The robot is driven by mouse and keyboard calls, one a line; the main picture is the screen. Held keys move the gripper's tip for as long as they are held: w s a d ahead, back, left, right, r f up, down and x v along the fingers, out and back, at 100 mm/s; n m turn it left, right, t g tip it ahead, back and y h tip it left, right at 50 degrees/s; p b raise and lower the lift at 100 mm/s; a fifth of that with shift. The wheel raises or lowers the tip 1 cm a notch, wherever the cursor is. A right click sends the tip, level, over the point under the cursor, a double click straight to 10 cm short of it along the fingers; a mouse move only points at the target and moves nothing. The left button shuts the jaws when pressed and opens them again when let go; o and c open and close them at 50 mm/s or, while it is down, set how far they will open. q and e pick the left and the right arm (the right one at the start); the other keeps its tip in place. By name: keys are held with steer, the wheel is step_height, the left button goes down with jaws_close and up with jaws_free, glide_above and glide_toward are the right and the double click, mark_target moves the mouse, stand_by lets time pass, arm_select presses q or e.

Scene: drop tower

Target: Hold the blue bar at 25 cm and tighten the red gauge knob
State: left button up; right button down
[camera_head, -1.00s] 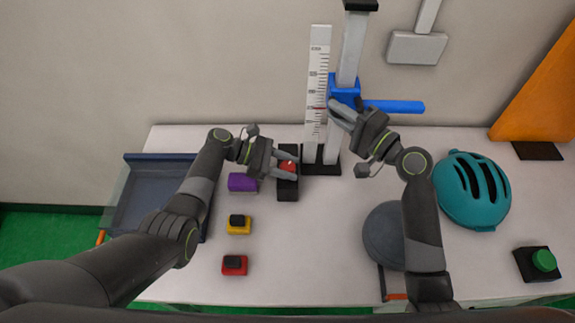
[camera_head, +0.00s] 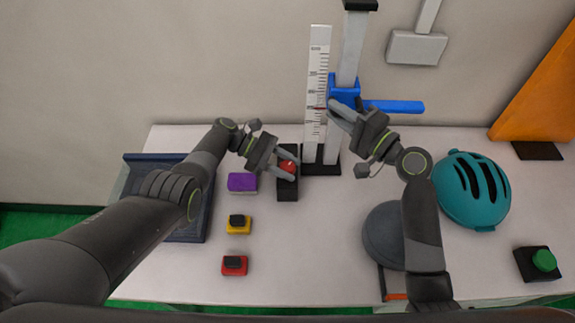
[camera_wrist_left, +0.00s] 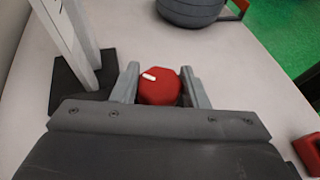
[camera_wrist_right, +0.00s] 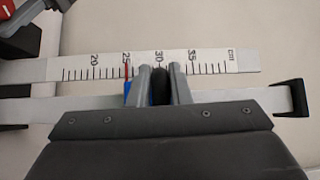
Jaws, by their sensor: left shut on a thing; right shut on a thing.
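The blue bar (camera_head: 393,106) sticks out to the right from its blue carriage on the upright post (camera_head: 351,50). A white ruler (camera_head: 317,85) stands beside the post. In the right wrist view a red line (camera_wrist_right: 126,72) lies about at the 25 mark, beside a sliver of blue. My right gripper (camera_head: 338,110) is shut at the carriage, with a dark part (camera_wrist_right: 160,86) between its fingers; the fingers hide much of the carriage. My left gripper (camera_head: 283,163) is shut on the red knob (camera_head: 288,166), which has a white mark (camera_wrist_left: 149,77) on top, on a black base (camera_head: 287,189).
Purple (camera_head: 242,182), yellow (camera_head: 238,227) and red (camera_head: 234,267) blocks lie left of the knob. A blue tray (camera_head: 190,229) is at the left. A grey round thing (camera_head: 385,235), a teal helmet (camera_head: 472,190) and a green button (camera_head: 544,260) are at the right.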

arm_select(q)
steer(key=shift+a+f, duration=0.1)
steer(key=shift+f, duration=0.05)
steer(key=o, duration=1)
steer(key=shift+c, duration=0.2)
steer(key=v, duration=1.2)
